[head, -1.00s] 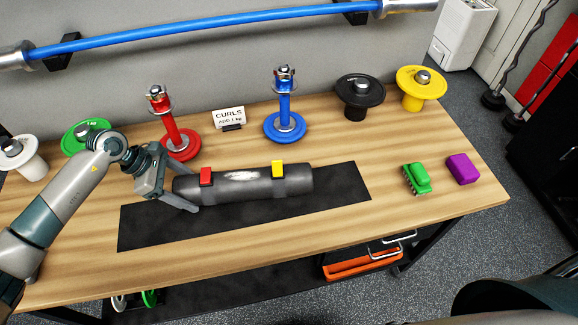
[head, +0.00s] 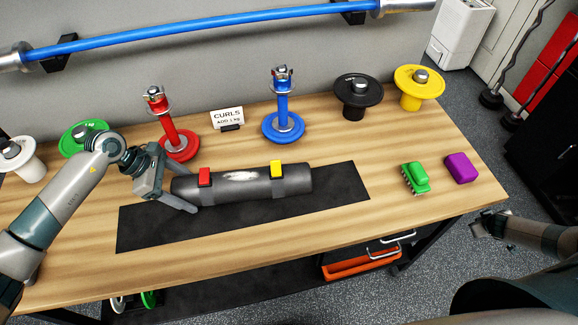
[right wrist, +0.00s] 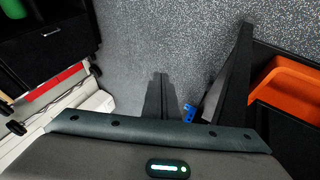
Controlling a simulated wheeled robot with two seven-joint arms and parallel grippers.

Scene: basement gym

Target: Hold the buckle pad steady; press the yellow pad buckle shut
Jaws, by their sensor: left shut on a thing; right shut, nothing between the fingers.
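The buckle pad (head: 240,186) is a dark grey roll lying across the black mat (head: 335,187) on the wooden table. A yellow buckle (head: 277,169) stands on top of its right part and a red buckle (head: 204,177) near its left end. The view is too small to tell how far either is closed. My left gripper (head: 192,197) is shut on the pad's left end, with its fingers partly hidden. My right gripper (head: 482,228) is shut and empty, off the table's right edge, well away from the pad. In the right wrist view its fingers (right wrist: 161,98) point over the floor.
Red (head: 180,146) and blue (head: 283,127) stands and a small sign (head: 227,118) are behind the pad. Black (head: 358,92) and yellow (head: 419,82) plates stand back right. A green brush (head: 416,177) and purple block (head: 461,168) lie right. The mat's right end is clear.

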